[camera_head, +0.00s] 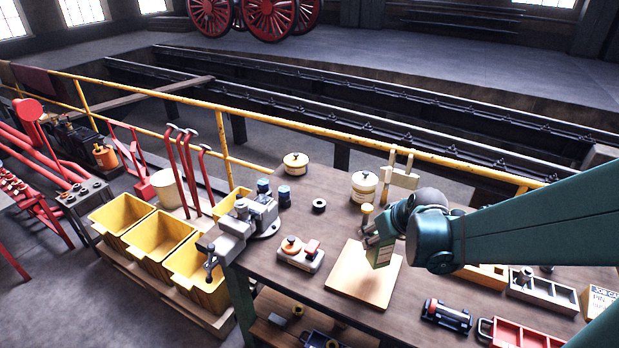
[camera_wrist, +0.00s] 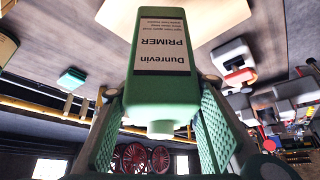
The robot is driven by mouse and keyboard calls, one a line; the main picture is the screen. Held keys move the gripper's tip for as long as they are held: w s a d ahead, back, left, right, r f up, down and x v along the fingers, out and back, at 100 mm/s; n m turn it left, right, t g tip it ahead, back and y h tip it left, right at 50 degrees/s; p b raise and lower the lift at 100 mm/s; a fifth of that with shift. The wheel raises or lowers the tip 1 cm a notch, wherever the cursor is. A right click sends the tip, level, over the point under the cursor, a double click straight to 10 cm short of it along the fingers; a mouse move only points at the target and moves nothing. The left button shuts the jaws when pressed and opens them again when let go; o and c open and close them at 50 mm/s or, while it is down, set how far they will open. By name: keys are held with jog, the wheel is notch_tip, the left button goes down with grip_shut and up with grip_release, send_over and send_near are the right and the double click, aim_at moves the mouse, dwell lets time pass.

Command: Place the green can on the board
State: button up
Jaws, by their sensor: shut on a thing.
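The green can (camera_head: 380,255) is held over the light wooden board (camera_head: 352,285), which lies flat on the workbench. In the wrist view the can (camera_wrist: 155,85) fills the middle, with a white "Dunrevin PRIMER" label that reads upside down. My gripper (camera_head: 383,240) is shut on the can; in the wrist view its green-padded fingers stand on both sides of it. The board (camera_wrist: 215,14) shows behind the can's far end there. I cannot tell whether the can's bottom touches the board.
A white tin (camera_head: 364,187) stands behind. A dark cylindrical tool (camera_head: 447,315) and a red tray (camera_head: 520,337) lie in front right.

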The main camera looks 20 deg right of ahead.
aim_at(388, 243)
jog(key=shift+f, duration=0.9)
jog(key=shift+f+b, duration=0.55)
jog(key=shift+f, duration=1.55)
jog(key=shift+f, duration=0.15)
jog(key=o, duration=1.2)
jog(key=shift+c, duration=0.2)
jog(key=shift+r, duration=0.25)
jog(key=shift+p+v, duration=1.25)
jog(key=shift+v, duration=4.65)
jog(key=shift+s, duration=0.1)
